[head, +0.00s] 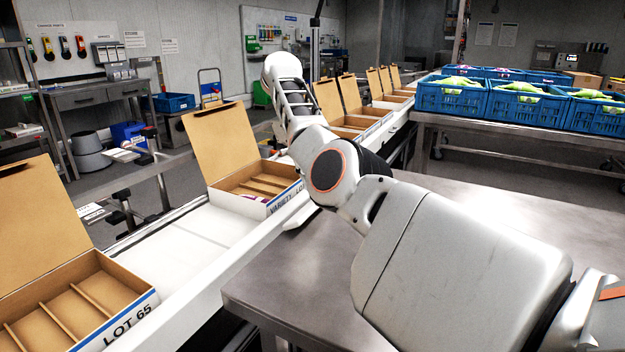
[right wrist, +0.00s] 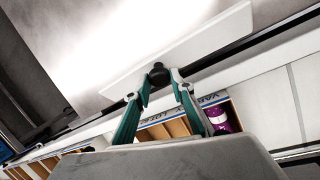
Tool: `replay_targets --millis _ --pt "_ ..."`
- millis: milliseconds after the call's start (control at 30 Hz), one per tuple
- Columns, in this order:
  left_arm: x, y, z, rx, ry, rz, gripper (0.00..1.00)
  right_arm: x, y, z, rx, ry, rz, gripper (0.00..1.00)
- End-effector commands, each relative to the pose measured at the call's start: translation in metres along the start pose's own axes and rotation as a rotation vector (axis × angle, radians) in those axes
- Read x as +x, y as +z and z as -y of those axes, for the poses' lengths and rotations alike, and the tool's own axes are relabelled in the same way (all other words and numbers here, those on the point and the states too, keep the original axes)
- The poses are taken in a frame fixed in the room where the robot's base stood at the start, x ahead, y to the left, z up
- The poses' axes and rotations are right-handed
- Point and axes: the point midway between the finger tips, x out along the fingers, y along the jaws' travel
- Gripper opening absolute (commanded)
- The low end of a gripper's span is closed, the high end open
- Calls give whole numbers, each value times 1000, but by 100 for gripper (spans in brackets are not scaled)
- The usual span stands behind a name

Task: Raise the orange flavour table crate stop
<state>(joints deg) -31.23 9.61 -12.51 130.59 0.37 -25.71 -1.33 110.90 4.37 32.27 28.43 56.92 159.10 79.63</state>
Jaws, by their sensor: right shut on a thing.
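In the right wrist view my right gripper (right wrist: 160,82) has its teal fingers closed on a small dark knob (right wrist: 157,70). The knob is at a long white plate (right wrist: 215,40), which I take to be the crate stop; it lies along the edge of the metal table. In the head view a corner of a white plate (head: 300,216) shows at the table edge under my right arm. The arm hides the gripper and knob there. No flavour label is readable on the plate. My left gripper is not in view.
A white conveyor (head: 190,240) beside the metal table (head: 290,285) carries open cardboard boxes, including a "LOT 65" box (head: 128,326) and a "VARIETY" box (head: 283,202) holding a purple packet (right wrist: 218,114). Blue crates (head: 450,100) with green-topped contents stand on the back-right table.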

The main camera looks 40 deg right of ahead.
Motion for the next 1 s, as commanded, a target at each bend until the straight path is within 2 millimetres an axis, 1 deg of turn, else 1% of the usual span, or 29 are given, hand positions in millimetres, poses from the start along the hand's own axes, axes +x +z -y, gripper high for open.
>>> replay_targets --millis 33,200,467,500,533,567,1000 --pt "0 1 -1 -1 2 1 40 5 -2 3 -3 -3 9 2" --pt "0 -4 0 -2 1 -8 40 4 -2 3 -4 -2 11 2" --pt "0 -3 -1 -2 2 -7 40 3 -1 3 -4 -2 11 2" --pt "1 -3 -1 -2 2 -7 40 3 -1 3 -4 -2 11 26" --pt "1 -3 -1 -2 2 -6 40 3 -1 3 -4 -2 11 34" --pt "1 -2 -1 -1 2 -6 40 3 -1 3 -4 -2 11 39" --pt "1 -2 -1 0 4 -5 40 1 -1 1 -2 1 8 39"
